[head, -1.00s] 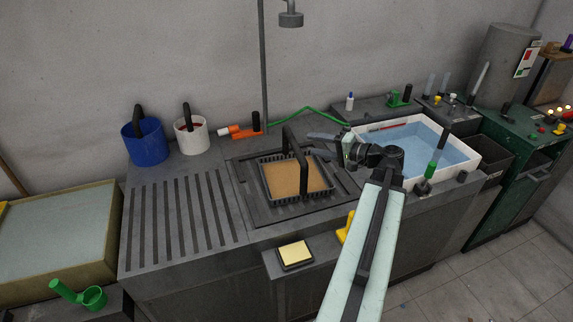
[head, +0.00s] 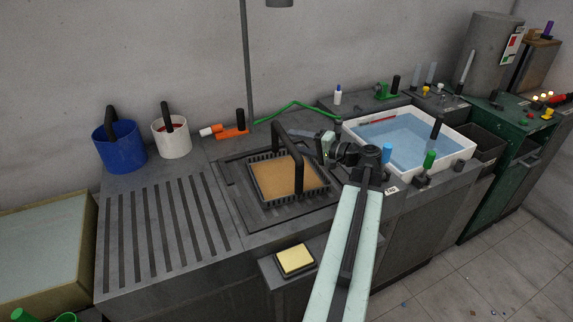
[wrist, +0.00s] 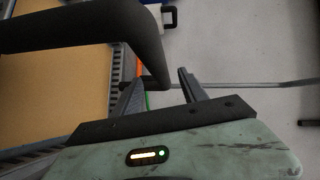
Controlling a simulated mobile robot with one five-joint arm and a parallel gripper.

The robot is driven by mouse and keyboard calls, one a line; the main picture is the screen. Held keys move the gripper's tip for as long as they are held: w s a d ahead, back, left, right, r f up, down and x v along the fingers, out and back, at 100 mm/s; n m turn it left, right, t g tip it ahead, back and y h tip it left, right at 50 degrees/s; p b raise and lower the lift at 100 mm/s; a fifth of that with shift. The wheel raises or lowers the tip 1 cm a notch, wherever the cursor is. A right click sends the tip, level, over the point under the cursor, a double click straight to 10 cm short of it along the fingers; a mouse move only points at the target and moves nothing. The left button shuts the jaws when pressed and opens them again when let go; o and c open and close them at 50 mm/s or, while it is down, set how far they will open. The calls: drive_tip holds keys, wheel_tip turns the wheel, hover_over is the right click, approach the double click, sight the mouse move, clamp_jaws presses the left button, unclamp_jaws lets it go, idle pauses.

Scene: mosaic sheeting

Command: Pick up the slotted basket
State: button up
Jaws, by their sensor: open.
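The slotted basket (head: 256,189) is dark and rectangular, with slotted walls and a tan surface inside. It sits in the recessed sink of the grey counter. Its dark arched handle (head: 287,138) stands upright across it. My gripper (head: 306,140) is open and empty, just right of the handle's upper part. In the wrist view, the handle (wrist: 90,25) comes in from the upper left and its bent end shows between my two open fingertips (wrist: 159,80). I cannot tell the depth gap. The basket's tan inside (wrist: 50,90) fills the left of that view.
A white tub (head: 464,139) of blue water stands right of the sink. A blue bucket (head: 120,150) and a white bucket (head: 172,139) stand at the back left. A yellow sponge (head: 296,259) lies on a front ledge. The slatted drainboard (head: 125,205) is clear.

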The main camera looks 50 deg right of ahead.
sight(286, 139)
drive_tip(key=x, duration=0.5)
drive_tip(key=shift+b, duration=0.3)
clamp_jaws()
idle(1.0)
